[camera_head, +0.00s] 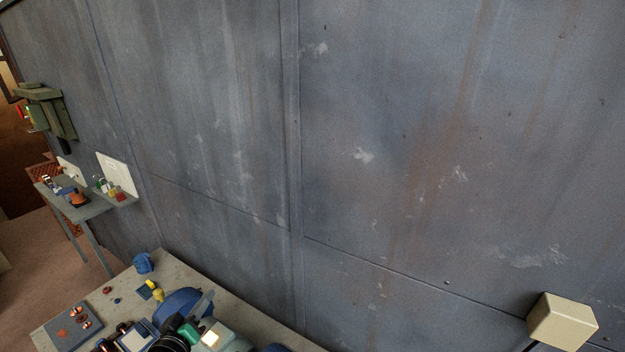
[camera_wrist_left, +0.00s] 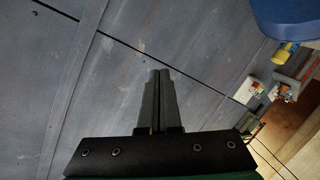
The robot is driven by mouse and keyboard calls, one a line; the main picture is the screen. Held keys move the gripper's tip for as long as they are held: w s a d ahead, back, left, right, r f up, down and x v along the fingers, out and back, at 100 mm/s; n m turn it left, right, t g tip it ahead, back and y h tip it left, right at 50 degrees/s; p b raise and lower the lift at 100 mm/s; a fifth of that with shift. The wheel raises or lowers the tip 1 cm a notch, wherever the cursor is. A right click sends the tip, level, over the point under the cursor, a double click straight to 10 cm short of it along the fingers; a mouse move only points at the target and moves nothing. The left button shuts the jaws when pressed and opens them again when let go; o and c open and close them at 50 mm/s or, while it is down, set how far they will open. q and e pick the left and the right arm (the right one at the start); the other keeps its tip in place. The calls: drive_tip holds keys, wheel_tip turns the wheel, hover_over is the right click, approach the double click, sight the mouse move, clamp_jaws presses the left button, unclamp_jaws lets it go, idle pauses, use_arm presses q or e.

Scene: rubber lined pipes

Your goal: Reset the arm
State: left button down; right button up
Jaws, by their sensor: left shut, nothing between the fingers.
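My left gripper (camera_wrist_left: 159,78) shows in the left wrist view with its two dark fingers shut together and nothing between them. Behind the fingers is the grey wall. My right gripper is not in view.
A stained grey wall (camera_head: 380,140) fills most of the head view. The workbench (camera_head: 220,290) holds a blue part (camera_head: 143,262), small yellow parts (camera_head: 153,289) and a board with copper fittings (camera_head: 72,325). A side shelf (camera_head: 92,210) stands at left. A beige box (camera_head: 562,321) is at lower right.

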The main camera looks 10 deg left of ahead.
use_arm(q)
drive_tip(key=s+d+r+m+t+h+p, duration=0.1)
drive_tip(key=d+r+m+t, duration=0.3)
drive_tip(key=r, duration=0.8)
drive_tip(key=s+d+r+t+h+p, duration=0.15)
drive_tip(key=d+r, duration=0.35)
drive_tip(key=r, duration=0.7)
drive_tip(key=s+d+r+m+t+h, duration=0.15)
drive_tip(key=d+r, duration=0.35)
drive_tip(key=r, duration=0.7)
drive_tip(key=s+d+r+m+t, duration=0.2)
drive_tip(key=s+r+m+t, duration=0.2)
drive_tip(key=s+r, duration=1)
drive_tip(key=shift+r+t, duration=0.35)
drive_tip(key=shift+t, duration=0.35)
drive_tip(key=shift+s, duration=0.1)
